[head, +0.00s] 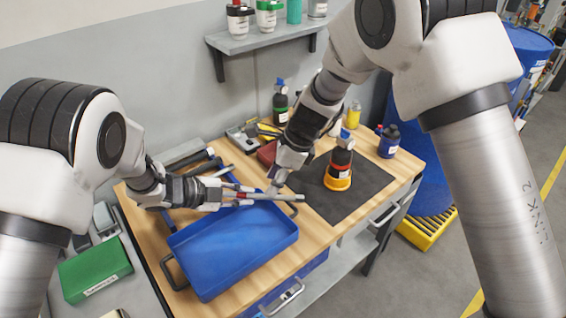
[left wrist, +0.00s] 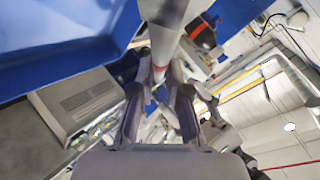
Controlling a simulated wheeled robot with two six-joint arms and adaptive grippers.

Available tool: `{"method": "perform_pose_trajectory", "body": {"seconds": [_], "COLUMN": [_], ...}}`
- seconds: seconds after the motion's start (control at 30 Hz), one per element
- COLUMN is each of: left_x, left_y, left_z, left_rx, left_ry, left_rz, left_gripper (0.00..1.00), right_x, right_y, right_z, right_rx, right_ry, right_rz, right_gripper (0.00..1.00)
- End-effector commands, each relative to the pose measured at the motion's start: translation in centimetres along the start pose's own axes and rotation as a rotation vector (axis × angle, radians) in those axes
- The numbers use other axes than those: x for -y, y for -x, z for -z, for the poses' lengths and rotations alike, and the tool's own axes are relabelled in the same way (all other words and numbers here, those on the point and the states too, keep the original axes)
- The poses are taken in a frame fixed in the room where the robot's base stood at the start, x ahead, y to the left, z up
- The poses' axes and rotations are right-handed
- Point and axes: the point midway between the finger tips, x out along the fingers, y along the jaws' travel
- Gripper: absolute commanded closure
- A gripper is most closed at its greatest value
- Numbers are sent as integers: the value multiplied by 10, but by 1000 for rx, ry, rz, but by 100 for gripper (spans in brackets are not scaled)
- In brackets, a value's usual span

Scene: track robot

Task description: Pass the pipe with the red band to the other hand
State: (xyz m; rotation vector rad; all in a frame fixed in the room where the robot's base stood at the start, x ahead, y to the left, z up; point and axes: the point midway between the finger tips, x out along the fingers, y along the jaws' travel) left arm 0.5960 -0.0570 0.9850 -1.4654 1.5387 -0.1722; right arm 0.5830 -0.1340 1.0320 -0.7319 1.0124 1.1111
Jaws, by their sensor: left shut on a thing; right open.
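A grey pipe (head: 283,197) is held roughly level over the far edge of the blue tray, its free end pointing right. My left gripper (head: 232,196) is shut on its left end. In the left wrist view the pipe (left wrist: 165,28) runs upward from between the fingers of my left gripper (left wrist: 159,78), with red showing near the fingertips. My right gripper (head: 275,184) comes down from above with open fingers close to the middle of the pipe. I cannot tell whether its fingers touch the pipe or stand around it.
The blue tray (head: 208,279) stands below on the wooden bench (head: 157,243). A dark bottle in an orange base (head: 338,182) stands on the dark mat (head: 366,190) right of my right gripper. A blue bottle (head: 389,141) and a green box (head: 95,270) are further out.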

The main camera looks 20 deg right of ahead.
Motion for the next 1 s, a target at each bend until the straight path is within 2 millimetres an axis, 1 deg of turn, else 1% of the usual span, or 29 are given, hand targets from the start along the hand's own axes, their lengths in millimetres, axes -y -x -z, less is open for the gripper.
{"method": "perform_pose_trajectory", "body": {"seconds": [0.03, 0.1, 0.2, 0.33, 0.57, 0.67, 0.7, 0.83, 0.87, 0.9, 0.93, 1.0], "left_x": [0, 1, 1, 1, 0, 0, 0, 1, 1, 1, 1, 1], "left_y": [0, 0, 0, 0, 0, 0, 0, 0, 0, 0, 0, 0], "left_z": [0, 0, 0, 0, 0, 0, 0, 0, 0, 0, 0, 0], "left_rx": [0, 0, 0, 0, 0, 0, 0, 0, 0, 0, 0, 0], "left_ry": [0, 0, 0, 0, 0, 0, 0, -1, -1, -1, -1, -1], "left_rz": [1, 1, 1, 1, 1, 1, 1, 1, 1, 1, 1, 1], "left_gripper": [100, 100, 100, 100, 100, 100, 100, 100, 82, 68, 57, 56], "right_x": [0, 0, 0, 0, 0, 0, 0, 0, 0, 0, 0, 0], "right_y": [-12, -26, -40, -49, -50, -50, -50, -50, -49, -49, -49, -49], "right_z": [1, 0, 0, 0, 0, 0, 0, 0, 0, 0, 0, 0], "right_rx": [-2, -2, -1, 0, 1, 1, 1, 1, 1, 1, 1, 1], "right_ry": [1, 2, 1, 1, 2, 2, 2, 2, 2, 3, 2, 2], "right_rz": [-3, -2, -1, 0, 1, 1, 1, 0, 1, 1, 1, 1], "right_gripper": [56, 56, 56, 56, 56, 88, 100, 100, 100, 100, 100, 100]}}
